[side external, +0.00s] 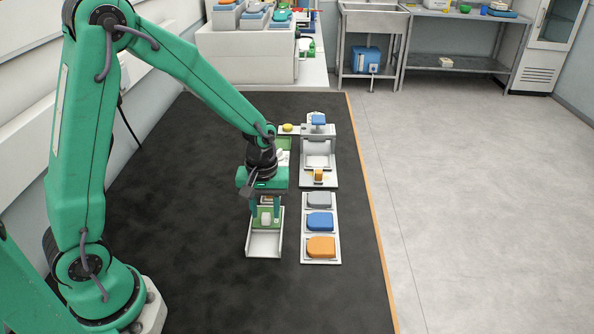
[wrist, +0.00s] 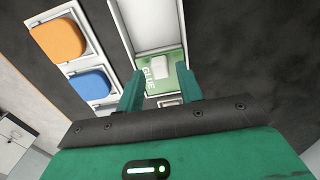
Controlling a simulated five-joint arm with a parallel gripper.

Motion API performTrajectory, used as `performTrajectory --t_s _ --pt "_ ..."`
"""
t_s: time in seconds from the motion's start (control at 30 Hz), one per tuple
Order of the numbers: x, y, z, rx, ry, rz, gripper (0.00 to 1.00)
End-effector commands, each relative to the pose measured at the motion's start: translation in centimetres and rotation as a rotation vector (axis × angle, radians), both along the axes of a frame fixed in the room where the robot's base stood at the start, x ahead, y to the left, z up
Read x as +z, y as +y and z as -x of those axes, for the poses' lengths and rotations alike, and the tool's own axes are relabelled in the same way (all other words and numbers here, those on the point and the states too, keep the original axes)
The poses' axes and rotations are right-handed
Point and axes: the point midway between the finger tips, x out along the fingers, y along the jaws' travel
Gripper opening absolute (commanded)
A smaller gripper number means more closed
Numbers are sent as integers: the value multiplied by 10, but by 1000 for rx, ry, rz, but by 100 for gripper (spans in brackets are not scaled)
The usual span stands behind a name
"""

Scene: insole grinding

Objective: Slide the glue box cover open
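The glue box (side external: 264,252) is a white, narrow tray on the dark table in the side view, and its white body shows at the top of the wrist view (wrist: 150,25). Its green cover (wrist: 173,84) carries the word GLUE and a raised white knob (wrist: 159,68); the knob also shows in the side view (side external: 266,218). My gripper (wrist: 160,70) points down over the cover. Its two teal fingers stand on either side of the knob, with a visible gap to it. The gripper looks open and empty. The cover's far end is hidden under the gripper.
To the right, a white tray (side external: 335,228) holds grey (side external: 319,199), blue (side external: 320,221) and orange (side external: 321,246) pads. Behind it stands a white fixture (side external: 317,160) with a yellow-orange block (side external: 318,175). The dark table is clear to the left and in front.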

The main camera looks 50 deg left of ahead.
Motion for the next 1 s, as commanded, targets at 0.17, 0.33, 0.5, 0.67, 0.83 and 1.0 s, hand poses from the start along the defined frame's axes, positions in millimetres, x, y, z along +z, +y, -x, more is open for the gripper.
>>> performTrajectory --t_s 0.17,0.33,0.5,0.67,0.83,1.0 --pt "-4 0 0 0 1 0 36" --pt "-6 0 1 0 1 0 36" --pt "-9 0 0 0 0 0 36" --pt "-12 0 0 0 1 0 36" --pt "-15 0 0 0 1 0 36" --pt "-18 0 0 0 1 0 36"
